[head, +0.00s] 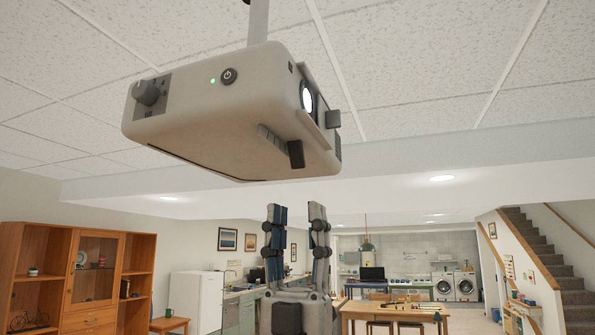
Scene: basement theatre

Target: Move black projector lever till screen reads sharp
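A beige projector (225,110) hangs from the ceiling on a white pole. Its green light is lit, and its lens (307,97) glows white on the right-hand face. A black lever (295,153) sticks down from the lower edge below the lens, at the end of a ribbed strip. A dark grey tab (333,119) sticks out to the right of the lens. My gripper (297,209) points up below the lever, its two fingers apart and nothing between them. A gap shows between the fingertips and the lever. The screen is not in view.
A dark knob (146,92) sits on the projector's left end, and a power button (229,76) beside the green light. The ceiling (420,60) is close above. A wooden cabinet (92,270), a table (390,307) and stairs (540,255) stand farther back. Open air surrounds my gripper.

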